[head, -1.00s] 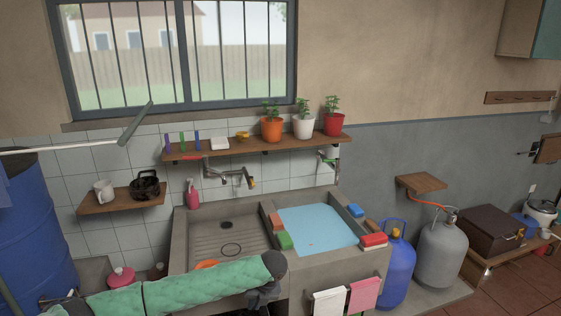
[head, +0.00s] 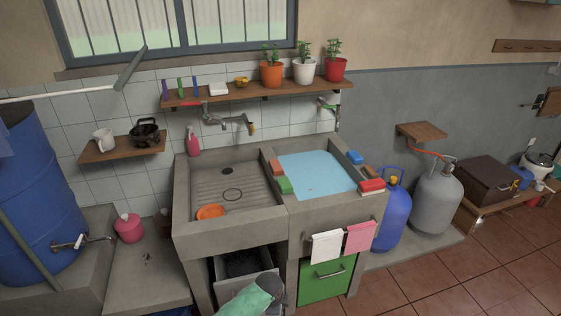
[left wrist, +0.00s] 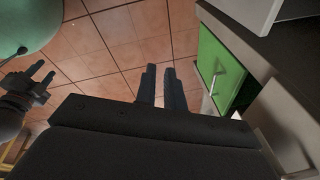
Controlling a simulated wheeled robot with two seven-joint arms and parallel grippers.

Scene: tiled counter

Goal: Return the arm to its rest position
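My left gripper (left wrist: 160,72) shows in the left wrist view. Its two dark fingers stand nearly parallel with a narrow gap between them and nothing held. It hangs over the tiled floor, beside the green cabinet door. In the head view only a green and grey part of my arm shows at the bottom centre, in front of the sink; the gripper is out of frame there. Another dark gripper, my right one (left wrist: 45,71), shows at the left edge of the left wrist view, with its fingers apart and empty.
The concrete sink (head: 232,243) stands above a green cabinet door (head: 325,281), also close on the right in the left wrist view (left wrist: 218,70). An open drawer (head: 237,279) is near my arm. Blue and grey gas cylinders stand right. Floor at lower right is clear.

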